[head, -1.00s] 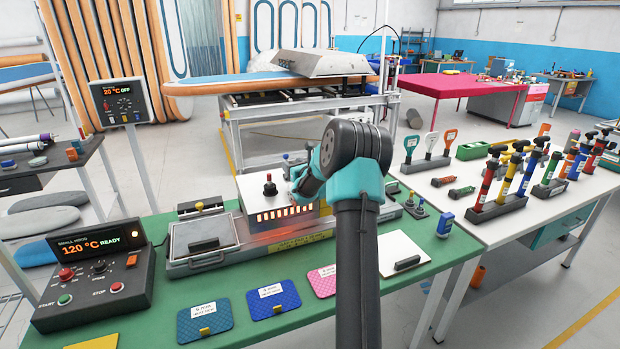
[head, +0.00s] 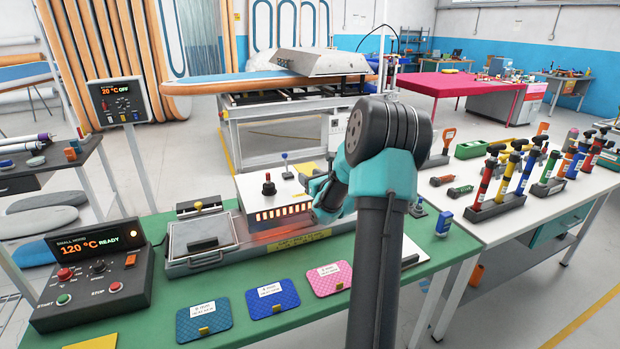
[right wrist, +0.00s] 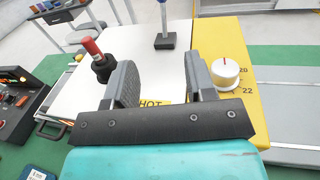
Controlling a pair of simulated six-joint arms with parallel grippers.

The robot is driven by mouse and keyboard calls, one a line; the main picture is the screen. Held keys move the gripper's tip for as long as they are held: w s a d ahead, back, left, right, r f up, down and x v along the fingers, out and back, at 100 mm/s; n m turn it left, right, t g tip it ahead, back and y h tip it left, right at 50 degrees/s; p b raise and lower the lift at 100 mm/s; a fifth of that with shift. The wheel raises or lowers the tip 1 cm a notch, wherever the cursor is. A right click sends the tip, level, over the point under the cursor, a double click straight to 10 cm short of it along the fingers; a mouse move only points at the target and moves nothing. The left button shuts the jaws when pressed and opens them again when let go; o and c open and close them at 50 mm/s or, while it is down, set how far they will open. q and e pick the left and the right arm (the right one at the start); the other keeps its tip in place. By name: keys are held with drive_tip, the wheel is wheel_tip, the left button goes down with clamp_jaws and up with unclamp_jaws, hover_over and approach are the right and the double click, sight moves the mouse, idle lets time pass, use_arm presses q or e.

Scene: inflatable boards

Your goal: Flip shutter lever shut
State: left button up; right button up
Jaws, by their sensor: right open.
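A small heater box (head: 250,190) with a white top and glowing slots stands on the green bench. On its top are a red-tipped lever on a black base (head: 269,185) and a blue-tipped upright on a black base (head: 285,168); I cannot tell which is the shutter lever. The right wrist view shows the red-tipped lever (right wrist: 91,48) left of my fingers and the blue-tipped upright (right wrist: 165,35) beyond them. My right gripper (right wrist: 162,82) is open and empty above the white top. In the head view its fingers (head: 318,190) are partly hidden by my wrist. My left gripper is not in view.
A white dial (right wrist: 226,72) sits on a yellow panel right of my fingers. A metal tray (head: 203,240) adjoins the box, left. A control box (head: 95,275) reads 120 °C READY. Blue and pink pads (head: 272,298) lie in front. A "HOT" label shows between my fingers.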

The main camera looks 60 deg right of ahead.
sight(285, 159)
idle(0.3)
drive_tip(key=x, duration=1.5)
drive_tip(key=shift+w+d, duration=0.1)
drive_tip(key=shift+w, duration=0.05)
drive_tip(key=shift+x, duration=1)
drive_tip(key=shift+w+d+f+g+y, duration=0.25)
drive_tip(key=shift+w+g+y, duration=0.25)
drive_tip(key=shift+g, duration=0.4)
drive_tip(key=shift+w+d+f+m+g+y, duration=0.3)
drive_tip(key=shift+g+y, duration=0.2)
drive_tip(key=shift+g, duration=0.2)
idle(0.9)
drive_tip(key=shift+g, duration=0.3)
idle(0.4)
